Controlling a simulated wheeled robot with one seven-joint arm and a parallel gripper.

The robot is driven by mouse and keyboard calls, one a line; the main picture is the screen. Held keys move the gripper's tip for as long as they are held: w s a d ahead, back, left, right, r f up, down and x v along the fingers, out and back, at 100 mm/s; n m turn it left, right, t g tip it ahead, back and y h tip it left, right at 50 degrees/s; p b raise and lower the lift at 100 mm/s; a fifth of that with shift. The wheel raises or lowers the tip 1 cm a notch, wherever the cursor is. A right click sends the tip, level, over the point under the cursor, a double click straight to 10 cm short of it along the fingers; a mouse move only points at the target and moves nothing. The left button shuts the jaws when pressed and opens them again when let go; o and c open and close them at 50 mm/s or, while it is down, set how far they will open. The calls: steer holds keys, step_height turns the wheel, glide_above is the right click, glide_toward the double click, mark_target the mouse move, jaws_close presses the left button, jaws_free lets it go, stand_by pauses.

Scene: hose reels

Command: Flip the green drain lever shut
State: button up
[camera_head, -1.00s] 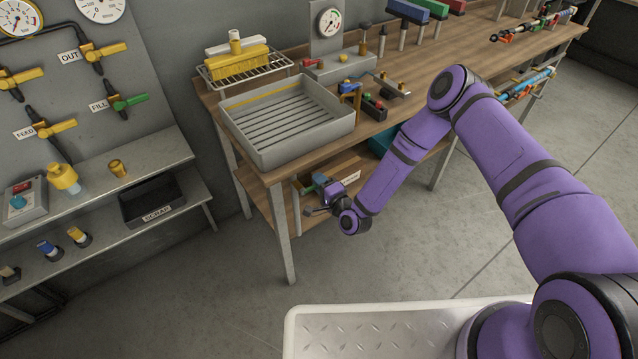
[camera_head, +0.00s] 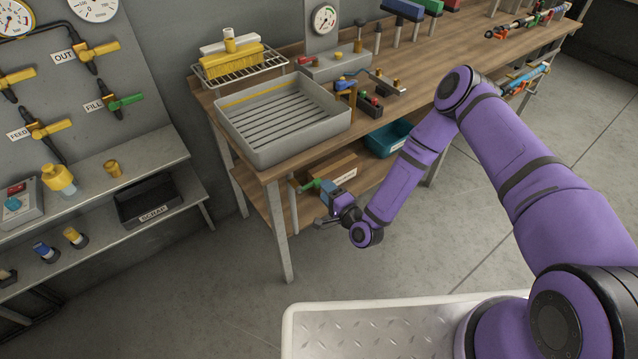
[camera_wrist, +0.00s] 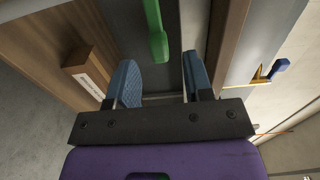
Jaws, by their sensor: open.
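The green drain lever (camera_head: 308,185) is on a pipe under the grey sink tray (camera_head: 335,122), at the left end of the workbench's lower level. In the wrist view the green lever (camera_wrist: 157,32) hangs down from the top edge, its rounded end near the gap between my fingers. My gripper (camera_head: 325,190) is beside the lever, to its right in the head view. In the wrist view my gripper (camera_wrist: 160,78) is open, with a blue-padded finger on each side and nothing clamped. I cannot tell whether a finger touches the lever.
A wooden block with a label (camera_head: 340,170) sits on the lower shelf close to my gripper; it also shows in the wrist view (camera_wrist: 88,70). A teal bin (camera_head: 390,138) stands farther right. A table leg (camera_head: 280,235) is to the left. Another green lever (camera_head: 125,101), marked FILL, is on the wall panel.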

steer(key=v, duration=0.4)
steer(key=shift+s+d, duration=0.25)
steer(key=shift+s, duration=0.1)
